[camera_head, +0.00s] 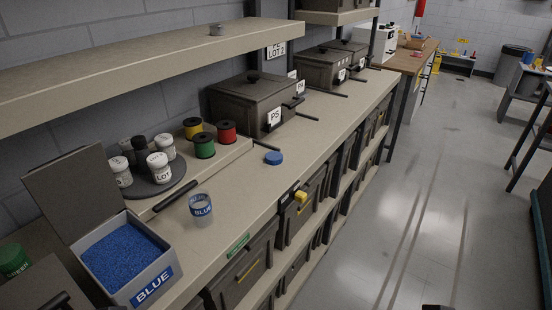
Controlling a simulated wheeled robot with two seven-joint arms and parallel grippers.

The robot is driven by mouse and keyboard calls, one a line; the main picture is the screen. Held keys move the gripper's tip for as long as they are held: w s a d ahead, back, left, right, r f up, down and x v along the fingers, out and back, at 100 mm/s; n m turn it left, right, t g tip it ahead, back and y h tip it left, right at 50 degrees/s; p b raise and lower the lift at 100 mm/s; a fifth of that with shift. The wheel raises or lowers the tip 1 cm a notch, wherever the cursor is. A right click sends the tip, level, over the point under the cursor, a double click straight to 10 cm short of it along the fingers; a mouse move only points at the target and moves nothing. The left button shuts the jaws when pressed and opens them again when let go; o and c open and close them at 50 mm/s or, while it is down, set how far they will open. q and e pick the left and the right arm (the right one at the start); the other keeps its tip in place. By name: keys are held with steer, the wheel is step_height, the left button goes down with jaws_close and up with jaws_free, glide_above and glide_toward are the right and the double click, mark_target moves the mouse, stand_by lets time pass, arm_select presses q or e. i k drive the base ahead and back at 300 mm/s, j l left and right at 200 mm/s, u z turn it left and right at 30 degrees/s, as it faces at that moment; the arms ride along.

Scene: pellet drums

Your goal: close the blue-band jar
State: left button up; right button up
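The blue-band jar (202,212) stands upright on the counter, near its front edge. It is clear, with a blue label reading BLUE, and no lid shows on its top. A round blue lid (273,158) lies flat on the counter, behind and to the right of the jar and apart from it. Neither of my grippers can be made out in the head view. Small dark shapes at the bottom edge are too cut off to identify.
An open bin marked BLUE (158,289), full of blue pellets, stands left of the jar. A dark bar (177,203) lies beside the jar. A round tray (164,188) holds several white-lidded jars. Colored spools (205,147) and a PS box (255,101) stand behind. Counter around the lid is clear.

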mark_target(201, 209)
steer(key=i+l+u, duration=0.1)
steer(key=i+l, duration=0.2)
steer(key=i+l+u, duration=0.1)
steer(key=i+l, duration=0.15)
steer(key=i+l+u, duration=0.15)
steer(key=l, duration=0.25)
steer(key=i+l+u, duration=0.1)
steer(key=i+l, duration=0.25)
steer(key=i+l+u, duration=0.1)
steer(key=i+l, duration=0.15)
steer(key=l, duration=0.15)
steer(key=i+l+u, duration=0.1)
steer(key=l, duration=0.3)
steer(key=i+l+u, duration=0.1)
steer(key=i+l, duration=0.2)
steer(key=l, duration=0.15)
